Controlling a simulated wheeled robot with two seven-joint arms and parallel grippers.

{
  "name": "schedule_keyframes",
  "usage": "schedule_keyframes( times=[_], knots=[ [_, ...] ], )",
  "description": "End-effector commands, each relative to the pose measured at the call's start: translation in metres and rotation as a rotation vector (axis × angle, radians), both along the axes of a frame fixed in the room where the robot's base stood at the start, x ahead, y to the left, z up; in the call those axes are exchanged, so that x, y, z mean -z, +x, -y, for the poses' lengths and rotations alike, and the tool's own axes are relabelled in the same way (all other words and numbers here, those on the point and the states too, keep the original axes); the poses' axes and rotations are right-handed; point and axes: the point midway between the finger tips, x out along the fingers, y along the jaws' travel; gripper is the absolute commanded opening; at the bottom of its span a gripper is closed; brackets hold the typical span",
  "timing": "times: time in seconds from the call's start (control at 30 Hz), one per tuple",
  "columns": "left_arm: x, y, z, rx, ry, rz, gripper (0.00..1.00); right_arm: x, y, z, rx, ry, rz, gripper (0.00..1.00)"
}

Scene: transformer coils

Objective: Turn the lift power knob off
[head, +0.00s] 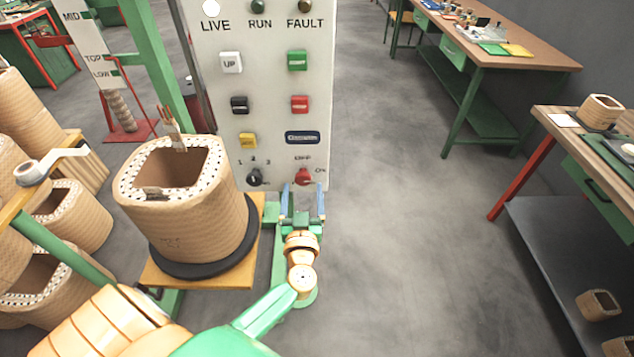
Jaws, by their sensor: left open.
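The lift control panel (270,110) stands upright ahead of me, grey-white with several buttons and lamps. The red power knob (303,177) is at its lower right, with an "ON" label beside it and a small label above that I cannot read surely. A black selector knob (254,177) marked 1, 2, 3 is to its left. My left gripper (303,190) is open and empty, its two fingers pointing at the panel with the red knob between or just beyond the tips. I cannot tell whether they touch it. My right gripper is not in view.
A large wound coil (190,215) stands on a black disc and wooden platform (190,280) left of my left gripper. More coils (80,215) crowd the far left. Workbenches (520,55) line the right side. The grey floor (400,240) between is clear.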

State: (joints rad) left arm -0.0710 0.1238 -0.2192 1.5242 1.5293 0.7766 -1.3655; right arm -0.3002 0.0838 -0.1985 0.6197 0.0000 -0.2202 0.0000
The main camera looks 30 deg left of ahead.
Motion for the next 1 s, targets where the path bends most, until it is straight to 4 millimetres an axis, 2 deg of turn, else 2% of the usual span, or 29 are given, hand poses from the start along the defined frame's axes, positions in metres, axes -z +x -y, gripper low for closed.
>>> schedule_keyframes(
  times=[0.1, 0.2, 0.47, 0.77, 0.8, 1.0],
  knots=[
    [0.001, 0.019, -0.011, 0.001, 0.003, 0.001, 0.81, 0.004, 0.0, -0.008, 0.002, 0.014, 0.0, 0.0],
    [0.001, 0.029, -0.017, 0.002, 0.001, 0.0, 0.81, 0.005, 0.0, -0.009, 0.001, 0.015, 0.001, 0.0],
    [0.001, 0.032, -0.019, 0.002, -0.001, -0.001, 0.81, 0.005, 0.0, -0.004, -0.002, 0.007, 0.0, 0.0],
    [0.001, 0.031, -0.019, 0.002, 0.0, -0.001, 0.03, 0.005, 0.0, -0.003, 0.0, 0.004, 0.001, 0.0],
    [0.001, 0.031, -0.019, 0.002, 0.0, -0.001, 0.0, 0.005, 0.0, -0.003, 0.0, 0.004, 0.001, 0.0],
    [0.001, 0.031, -0.019, 0.002, -0.016, 0.007, 0.0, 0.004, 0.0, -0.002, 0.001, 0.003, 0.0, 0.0]
  ],
)
